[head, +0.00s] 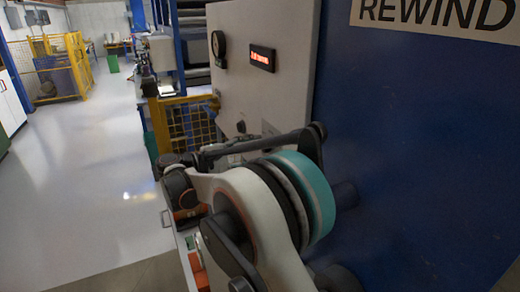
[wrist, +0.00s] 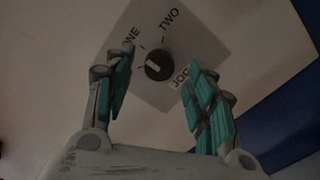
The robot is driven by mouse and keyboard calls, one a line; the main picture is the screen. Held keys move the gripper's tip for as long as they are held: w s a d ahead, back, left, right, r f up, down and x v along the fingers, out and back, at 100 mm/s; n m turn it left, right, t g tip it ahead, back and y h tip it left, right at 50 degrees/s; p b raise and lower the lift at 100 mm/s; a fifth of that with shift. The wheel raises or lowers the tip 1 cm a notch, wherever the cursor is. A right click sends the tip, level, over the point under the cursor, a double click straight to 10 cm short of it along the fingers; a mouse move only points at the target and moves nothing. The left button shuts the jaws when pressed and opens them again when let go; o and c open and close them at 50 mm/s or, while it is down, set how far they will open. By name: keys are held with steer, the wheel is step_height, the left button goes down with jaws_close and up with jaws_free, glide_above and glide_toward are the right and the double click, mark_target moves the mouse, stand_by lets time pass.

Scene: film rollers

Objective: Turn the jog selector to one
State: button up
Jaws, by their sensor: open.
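The jog selector (wrist: 159,66) is a round dark knob with a pale mark on its face, on a light square label plate (wrist: 207,42). The plate reads ONE at upper left, TWO at upper right and JOG at lower right. I cannot tell for sure which word the mark points at. My gripper (wrist: 161,64) is open, its teal-padded fingers to the left and right of the knob in the wrist view, with nothing between them clearly touched. The left finger partly covers the word ONE. In the head view my arm hides most of the gripper area.
A blue wall with a REWIND sign (head: 440,14) stands at right. Yellow guarding (head: 193,122) stands behind the arm. The floor at left is clear.

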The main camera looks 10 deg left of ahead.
steer(key=v, duration=0.9)
steer(key=shift+s+a, duration=0.1)
